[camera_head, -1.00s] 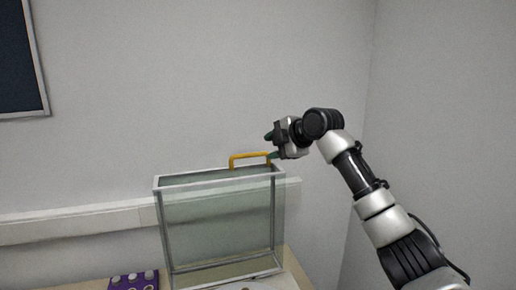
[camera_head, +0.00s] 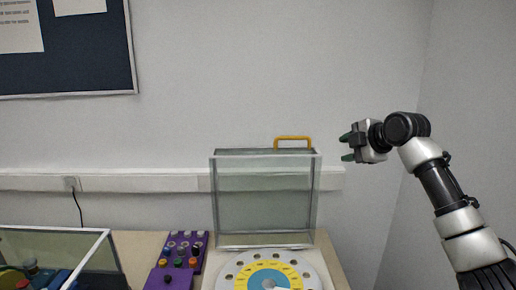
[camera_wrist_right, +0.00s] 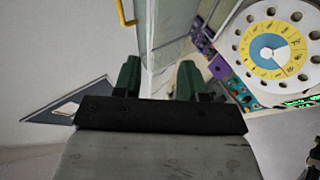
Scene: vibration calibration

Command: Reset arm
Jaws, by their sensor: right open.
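My right gripper (camera_head: 348,147) is open and empty in the head view, with its green fingertips pointing left. It is up and to the right of a clear glass lid (camera_head: 265,200) and its yellow handle (camera_head: 294,139), apart from both. The lid stands upright behind a round white machine (camera_head: 228,276) with a yellow and blue dial. In the right wrist view the green fingers (camera_wrist_right: 158,80) are spread, with the lid's edge beyond them. The yellow handle (camera_wrist_right: 122,14) is at the top there, and the dial machine (camera_wrist_right: 272,48) at upper right. My left gripper is not in view.
A purple rack (camera_head: 180,262) with several coloured caps stands left of the machine. A glass-covered box (camera_head: 85,262) is at the lower left. A dark noticeboard (camera_head: 85,55) hangs on the wall. The space around my right gripper is clear.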

